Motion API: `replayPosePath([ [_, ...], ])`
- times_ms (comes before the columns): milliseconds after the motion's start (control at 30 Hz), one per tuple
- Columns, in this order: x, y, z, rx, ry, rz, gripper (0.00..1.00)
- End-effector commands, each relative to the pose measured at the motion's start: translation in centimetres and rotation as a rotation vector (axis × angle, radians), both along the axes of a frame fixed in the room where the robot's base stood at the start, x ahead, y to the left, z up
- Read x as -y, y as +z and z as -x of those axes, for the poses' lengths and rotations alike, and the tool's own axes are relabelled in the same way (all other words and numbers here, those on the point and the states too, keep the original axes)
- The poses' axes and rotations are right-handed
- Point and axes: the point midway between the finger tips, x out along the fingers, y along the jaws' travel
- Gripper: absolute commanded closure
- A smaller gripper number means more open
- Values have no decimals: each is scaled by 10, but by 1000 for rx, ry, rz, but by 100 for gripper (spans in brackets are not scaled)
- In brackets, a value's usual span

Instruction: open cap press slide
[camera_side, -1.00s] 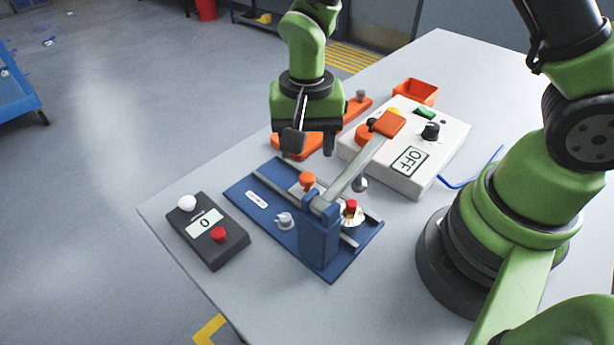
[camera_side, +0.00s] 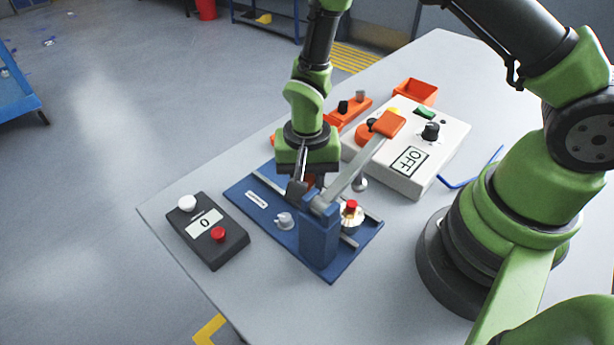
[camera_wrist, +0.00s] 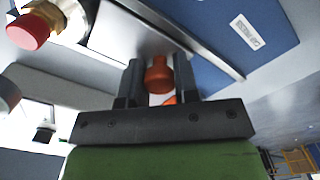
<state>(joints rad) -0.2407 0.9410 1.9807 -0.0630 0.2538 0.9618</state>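The cap press has a blue base (camera_side: 330,268) with metal rails, a blue post (camera_side: 318,240) and a raised lever (camera_side: 362,165) ending in an orange handle (camera_side: 388,123). My gripper (camera_side: 309,186) is low over the base, behind the post. In the wrist view an orange knob (camera_wrist: 158,76) stands between my two fingers (camera_wrist: 159,78), with little or no visible gap at its sides. I cannot tell whether they grip it. In the side view my gripper mostly hides that knob. A brass part with a red top (camera_side: 351,206) sits right of the post.
A dark counter box (camera_side: 213,250) reading 0, with white and red buttons, is left of the press. A white box (camera_side: 445,152) reading OFF stands behind right. An orange bin (camera_side: 415,92) and an orange stand (camera_side: 352,112) are farther back. The front table is clear.

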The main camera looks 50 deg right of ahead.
Motion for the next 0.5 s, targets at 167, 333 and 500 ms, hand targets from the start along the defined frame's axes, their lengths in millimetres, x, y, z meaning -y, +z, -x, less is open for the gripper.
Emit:
replayPosePath([
  [167, 0, 0, 0, 0, 0, 0, 100],
  [333, 0, 0, -11, 2, -2, -1, 100],
  [500, 0, 0, -41, 4, -3, -1, 100],
])
